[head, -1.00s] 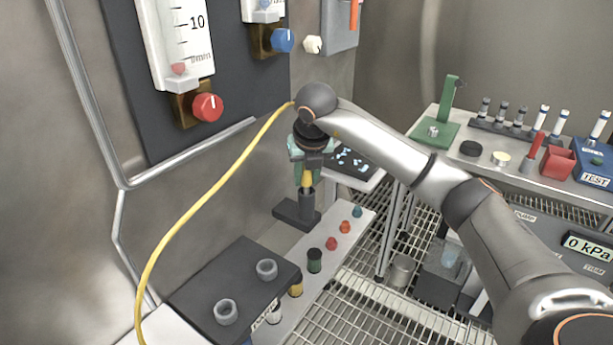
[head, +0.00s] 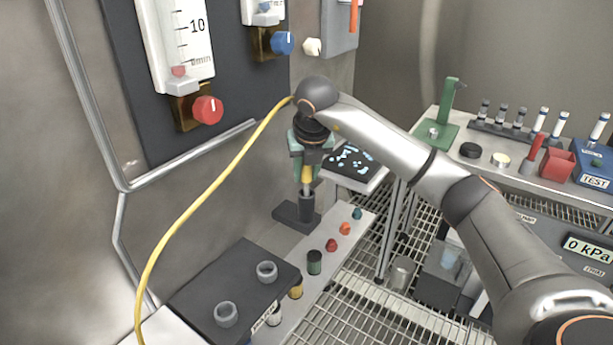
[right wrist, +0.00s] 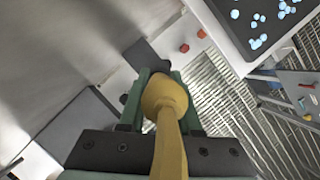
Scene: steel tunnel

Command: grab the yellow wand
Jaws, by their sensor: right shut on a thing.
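The yellow wand (head: 307,175) stands upright in a dark grey holder (head: 297,215) at the back of the narrow bench in the head view. My right gripper (head: 306,168) comes down over it from above and is shut on the wand. In the right wrist view the wand (right wrist: 168,125) runs up between the two green fingers of my right gripper (right wrist: 160,85). Its lower end is hidden by the holder in the head view. My left gripper is not in view.
A yellow hose (head: 190,214) hangs along the left wall. A dark block with two grey cups (head: 230,280) stands at the front of the bench, and several coloured knobs (head: 331,245) line its right side. A laden side bench (head: 470,151) stands at the right.

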